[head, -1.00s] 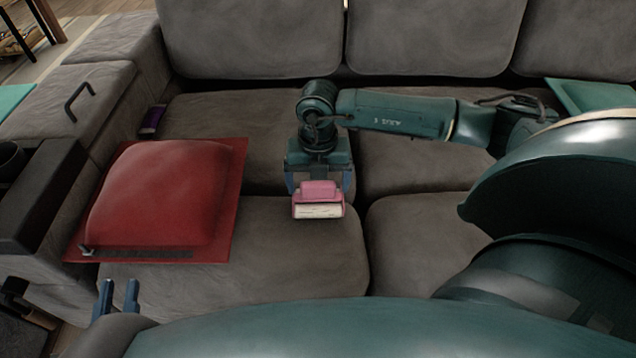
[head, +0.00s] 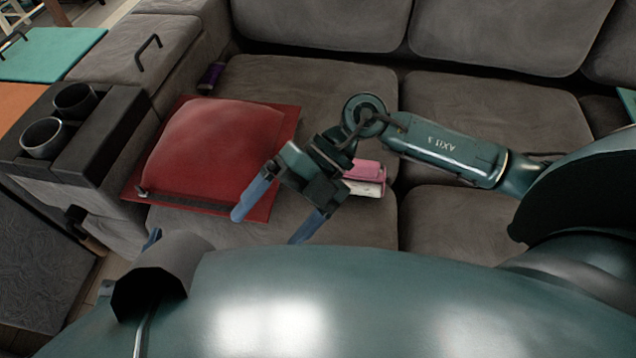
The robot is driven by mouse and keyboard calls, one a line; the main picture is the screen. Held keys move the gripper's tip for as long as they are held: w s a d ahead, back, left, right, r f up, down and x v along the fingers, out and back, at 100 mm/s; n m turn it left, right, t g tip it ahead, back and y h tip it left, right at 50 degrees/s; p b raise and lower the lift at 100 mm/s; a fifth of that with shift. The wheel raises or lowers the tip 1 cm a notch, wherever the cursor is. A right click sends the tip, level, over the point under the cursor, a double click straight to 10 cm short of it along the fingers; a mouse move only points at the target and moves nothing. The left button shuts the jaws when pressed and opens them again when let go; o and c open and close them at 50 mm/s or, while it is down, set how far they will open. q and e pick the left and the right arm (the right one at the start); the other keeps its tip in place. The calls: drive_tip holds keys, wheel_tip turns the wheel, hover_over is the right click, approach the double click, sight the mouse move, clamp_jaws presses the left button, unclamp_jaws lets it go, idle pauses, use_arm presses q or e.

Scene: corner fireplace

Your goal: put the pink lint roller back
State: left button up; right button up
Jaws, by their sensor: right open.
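The pink lint roller (head: 368,170) lies on the grey sofa seat, near the gap between the cushions, with its white roll facing the front. My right gripper (head: 272,222) is open and empty, its two blue fingers spread and pointing to the lower left. It is in front of and to the left of the lint roller, and its wrist hides the roller's left part. The tip of a blue finger, seemingly of my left gripper (head: 151,238), shows at the lower left behind my own grey arm part; its jaws cannot be judged.
A small purple item (head: 211,78) lies by the armrest. The armrest has two cup holders (head: 42,138) and a handle (head: 147,50). The rear seat is mostly clear.

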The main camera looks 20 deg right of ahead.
drive_tip(key=s+a+r+m+t+y, duration=0.2)
drive_tip(key=s+a+r+m+y, duration=0.1)
drive_tip(key=a+r+y, duration=0.4)
drive_tip(key=w+d+r+m+t+y, duration=0.3)
drive_tip(key=d+r+m+t, duration=0.1)
drive_tip(key=m+t, duration=0.7)
drive_tip(key=w+d+f+m+t+h, duration=0.1)
drive_tip(key=d+f+m+t+h, duration=0.6)
drive_tip(key=m+h, duration=0.6)
wheel_tip(320, 180, down, 3)
drive_tip(key=shift+d+f+m+h, duration=0.1)
drive_tip(key=shift+d+m+h, duration=0.3)
drive_tip(key=shift+d+h, duration=0.5)
drive_tip(key=shift+d, duration=0.1)
